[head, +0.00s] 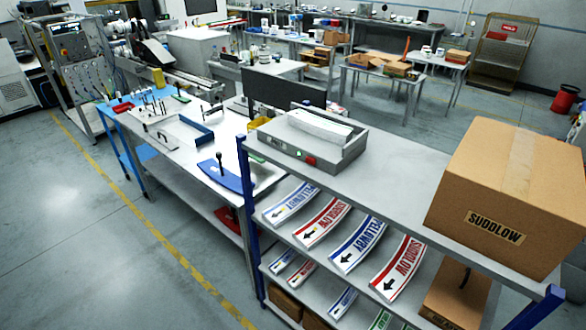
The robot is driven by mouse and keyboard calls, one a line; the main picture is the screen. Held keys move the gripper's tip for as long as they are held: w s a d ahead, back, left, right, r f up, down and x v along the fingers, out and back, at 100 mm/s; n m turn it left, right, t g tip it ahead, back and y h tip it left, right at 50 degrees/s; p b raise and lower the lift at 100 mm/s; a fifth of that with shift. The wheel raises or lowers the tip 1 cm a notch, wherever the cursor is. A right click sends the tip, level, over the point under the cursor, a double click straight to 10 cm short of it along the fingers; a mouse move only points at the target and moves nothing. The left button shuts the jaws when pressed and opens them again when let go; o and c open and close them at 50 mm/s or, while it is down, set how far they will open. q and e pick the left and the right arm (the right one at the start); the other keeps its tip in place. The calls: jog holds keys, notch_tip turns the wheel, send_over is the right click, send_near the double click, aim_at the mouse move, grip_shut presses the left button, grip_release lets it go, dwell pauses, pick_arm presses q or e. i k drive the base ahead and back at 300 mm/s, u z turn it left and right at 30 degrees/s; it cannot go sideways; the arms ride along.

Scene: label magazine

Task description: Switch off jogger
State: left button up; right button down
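What looks like the jogger (345,160) is a grey open tray-like machine on the top shelf of the blue-posted rack. A stack of white sheets (320,126) lies tilted in it. Its front panel carries a red button (311,160) at the right and a small green light or button (299,154) beside it. The red button faces toward me and nothing covers it. The panel is too small to tell more. Neither of my grippers shows in the head view.
A large cardboard box marked SUDDLOW (495,237) stands on the rack's right end. The top shelf (395,170) is bare between the jogger and box. Curved label stacks (322,222) lie on the shelf below. A workbench (185,150) adjoins at left; open floor (70,220) lies front left.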

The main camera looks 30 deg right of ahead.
aim_at(311, 160)
jog(key=u, duration=1.6)
jog(key=k, duration=1.15)
jog(key=z, duration=1.35)
jog(key=i, duration=0.15)
jog(key=z, duration=0.2)
